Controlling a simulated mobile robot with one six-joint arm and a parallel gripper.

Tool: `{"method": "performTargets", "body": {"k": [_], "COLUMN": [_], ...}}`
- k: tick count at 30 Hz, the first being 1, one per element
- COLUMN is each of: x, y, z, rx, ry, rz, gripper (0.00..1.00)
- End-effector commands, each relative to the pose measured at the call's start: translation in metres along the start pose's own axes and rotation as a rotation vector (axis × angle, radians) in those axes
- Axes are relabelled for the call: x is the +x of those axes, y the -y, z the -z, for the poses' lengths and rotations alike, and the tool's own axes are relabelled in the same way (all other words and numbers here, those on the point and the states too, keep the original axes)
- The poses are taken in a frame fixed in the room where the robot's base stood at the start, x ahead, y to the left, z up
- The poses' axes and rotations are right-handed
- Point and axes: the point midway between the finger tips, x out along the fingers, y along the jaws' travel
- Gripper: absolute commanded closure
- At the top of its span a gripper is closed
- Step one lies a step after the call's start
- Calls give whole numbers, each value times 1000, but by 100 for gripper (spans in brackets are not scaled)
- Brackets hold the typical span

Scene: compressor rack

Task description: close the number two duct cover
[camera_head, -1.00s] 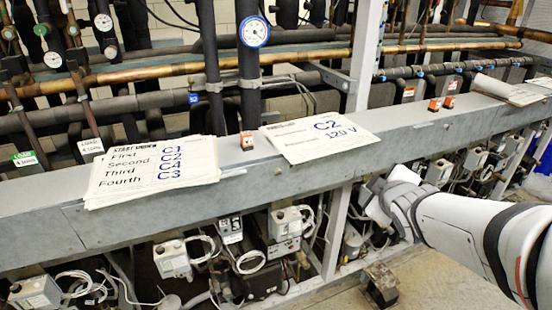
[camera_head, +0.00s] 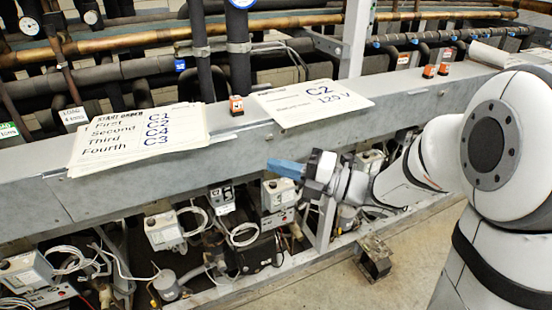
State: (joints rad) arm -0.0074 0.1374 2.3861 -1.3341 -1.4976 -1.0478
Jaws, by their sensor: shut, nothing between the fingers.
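A long grey metal duct (camera_head: 330,140) runs across the view, with papers lying on its top. A sheet marked "C2 120 V" (camera_head: 311,101) lies near the middle. I cannot tell which section is the number two cover or whether it stands open; no clear number shows on the duct. A seam and a small step show at the duct's left part (camera_head: 52,190). My gripper (camera_head: 284,168) has blue fingers that point left and look closed together with nothing in them. It is in front of the duct's lower face; I cannot tell if it touches.
Control boxes (camera_head: 163,231) and loose wires hang below. A metal block (camera_head: 375,257) is on the floor at right. Insulated pipes run behind.

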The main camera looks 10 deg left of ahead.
Motion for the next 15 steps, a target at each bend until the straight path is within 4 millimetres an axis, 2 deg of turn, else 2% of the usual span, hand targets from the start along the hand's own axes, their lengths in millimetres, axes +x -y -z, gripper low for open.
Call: {"method": "performTargets", "body": {"k": [12,15], "x": [82,93], "y": [-3,-3], "z": [0,-12], "rx": [3,3], "ry": [-3,1], "rz": [1,1], "gripper": [100,100]}}
